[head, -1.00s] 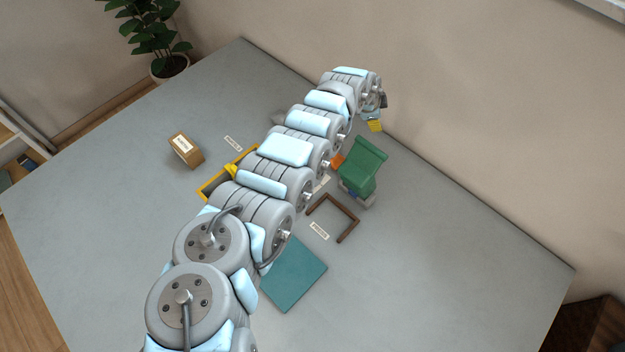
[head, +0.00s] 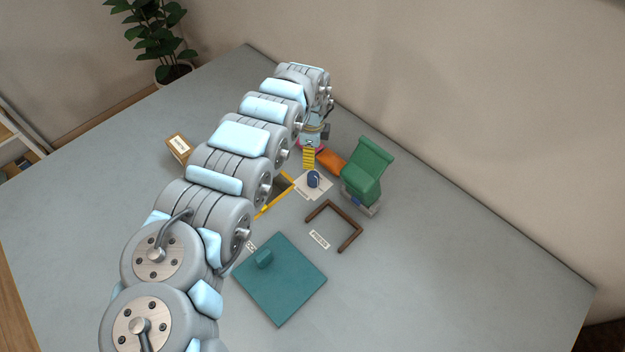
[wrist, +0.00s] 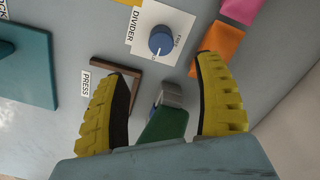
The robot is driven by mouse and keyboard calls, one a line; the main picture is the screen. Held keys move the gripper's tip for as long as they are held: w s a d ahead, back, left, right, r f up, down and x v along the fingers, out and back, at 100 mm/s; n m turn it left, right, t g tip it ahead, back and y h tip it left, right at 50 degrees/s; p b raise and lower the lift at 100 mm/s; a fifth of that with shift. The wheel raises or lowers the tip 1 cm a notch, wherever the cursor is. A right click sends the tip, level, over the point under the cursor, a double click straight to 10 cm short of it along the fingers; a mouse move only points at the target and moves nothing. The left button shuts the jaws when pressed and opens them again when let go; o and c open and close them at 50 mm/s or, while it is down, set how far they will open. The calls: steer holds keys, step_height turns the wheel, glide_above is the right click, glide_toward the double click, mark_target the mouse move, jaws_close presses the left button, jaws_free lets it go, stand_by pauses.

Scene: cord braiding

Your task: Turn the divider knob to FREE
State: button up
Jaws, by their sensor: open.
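The divider knob (head: 313,179) is a round blue knob on a white plate (head: 325,190) on the table. In the wrist view the knob (wrist: 161,40) sits ahead of my fingertips, on a plate (wrist: 150,20) printed DIVIDER. A white mark shows on the knob's lower edge; small print beside it is too unclear to read. My gripper (head: 308,158) is just above and behind the knob in the head view, apart from it. In the wrist view my gripper (wrist: 161,66) has its two yellow fingers wide apart, with nothing held between them.
A green-topped device (head: 366,172) stands right of the knob, an orange block (head: 331,160) behind it. A brown frame (head: 350,214) lies in front. A teal board (head: 285,285), a yellow-edged tray (head: 275,203) and a small box (head: 179,147) are left. The front right table is clear.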

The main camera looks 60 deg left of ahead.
mark_target(312, 175)
step_height(312, 175, down, 12)
steer(key=b, duration=0.5)
steer(key=shift+w+d+f, duration=0.1)
steer(key=shift+f, duration=0.4)
steer(key=c, duration=1.2)
